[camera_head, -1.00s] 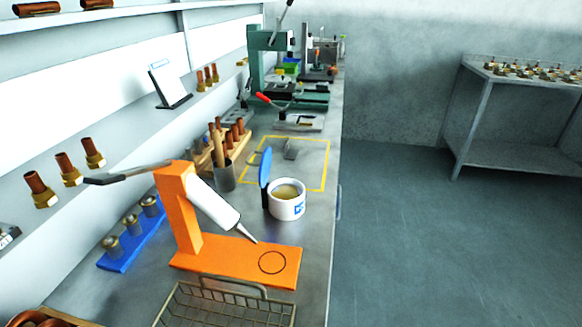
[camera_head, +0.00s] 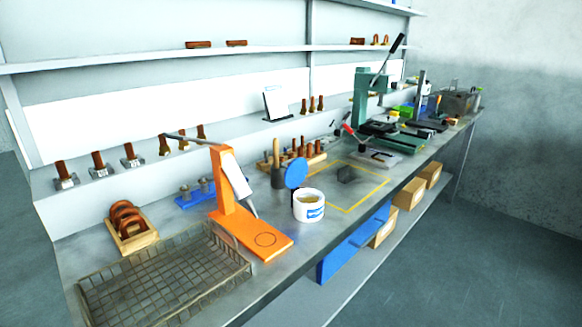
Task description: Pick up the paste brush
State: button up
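A wooden handle (camera_head: 276,151), which looks like the paste brush, stands upright in a dark grey cup (camera_head: 278,180) on the bench. Its lower end is hidden inside the cup. A white tub of yellowish paste (camera_head: 308,212) stands just in front and to the right of the cup, with its blue lid (camera_head: 296,174) tipped up behind it. My gripper is not in view.
An orange stand (camera_head: 224,200) holding a white tube is left of the tub. A wire basket (camera_head: 160,285) sits at the front left. Behind the cup is a wooden rack (camera_head: 312,160) of copper fittings. A yellow-outlined area (camera_head: 350,195) lies to the right, beside a green press (camera_head: 365,105).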

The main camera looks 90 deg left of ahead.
aim_at(275, 143)
jog(key=i+u, duration=0.35)
jog(key=i+l+u, duration=0.2)
jog(key=u, duration=0.15)
jog(key=i+u, duration=0.7)
jog(key=u, duration=0.25)
jog(key=i+l+u, duration=0.3)
jog(key=u, duration=0.15)
jog(key=i+l+u, duration=0.3)
jog(key=u, duration=0.15)
